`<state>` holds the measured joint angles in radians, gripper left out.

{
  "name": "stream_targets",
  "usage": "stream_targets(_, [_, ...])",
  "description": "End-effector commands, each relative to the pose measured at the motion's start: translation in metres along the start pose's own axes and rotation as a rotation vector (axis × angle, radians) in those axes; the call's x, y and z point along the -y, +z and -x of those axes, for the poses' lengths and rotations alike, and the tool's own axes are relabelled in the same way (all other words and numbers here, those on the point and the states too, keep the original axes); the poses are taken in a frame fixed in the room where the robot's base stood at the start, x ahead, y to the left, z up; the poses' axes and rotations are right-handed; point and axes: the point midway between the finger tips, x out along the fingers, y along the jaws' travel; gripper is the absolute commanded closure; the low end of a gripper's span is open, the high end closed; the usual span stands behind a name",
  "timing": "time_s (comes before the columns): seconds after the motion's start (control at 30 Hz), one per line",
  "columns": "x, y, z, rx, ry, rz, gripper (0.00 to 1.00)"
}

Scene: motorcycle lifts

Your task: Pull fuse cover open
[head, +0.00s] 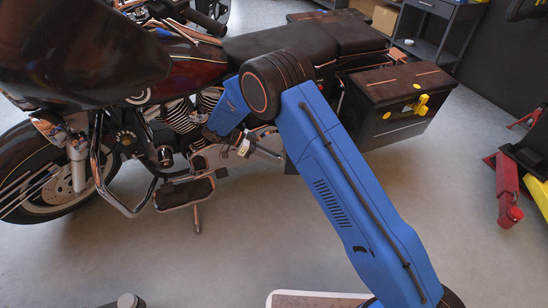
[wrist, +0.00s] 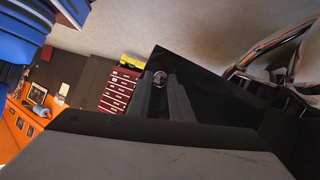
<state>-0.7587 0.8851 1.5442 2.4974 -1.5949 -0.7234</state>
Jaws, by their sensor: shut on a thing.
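In the wrist view, my gripper (wrist: 162,86) reaches forward with two dark fingers close together. A small round silvery knob (wrist: 160,78) sits between the fingertips, and the fingers are shut on it. Behind and to the right of the fingers is a flat black panel (wrist: 217,97), which looks like the fuse cover. It is dark, so I cannot tell how far open it stands. In the head view, my blue arm reaches to the middle of the motorcycle (head: 185,50), below the seat.
Chrome pipes (wrist: 280,45) are close to the right of the panel in the wrist view. A red and yellow lift (head: 510,185) stands far right. The grey floor in front is mostly clear.

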Motion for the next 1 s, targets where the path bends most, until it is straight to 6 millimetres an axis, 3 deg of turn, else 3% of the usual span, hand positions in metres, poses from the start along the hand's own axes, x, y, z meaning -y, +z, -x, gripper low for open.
stream_targets(0.07, [0.001,-0.002,0.001,0.0,-0.002,-0.002,1.0])
stream_targets(0.1, [0.001,-0.002,0.001,-0.001,-0.002,-0.002,0.78])
stream_targets(0.17, [0.001,-0.002,0.001,-0.001,-0.002,-0.002,0.64])
stream_targets(0.2, [0.001,-0.002,0.001,-0.001,-0.002,-0.002,0.62])
stream_targets(0.57, [0.0,-0.001,0.005,-0.001,-0.002,0.0,0.62])
stream_targets(0.77, [0.001,0.0,0.031,0.0,-0.004,-0.001,0.62])
stream_targets(1.0, [0.001,0.0,0.078,0.001,-0.003,-0.001,0.62])
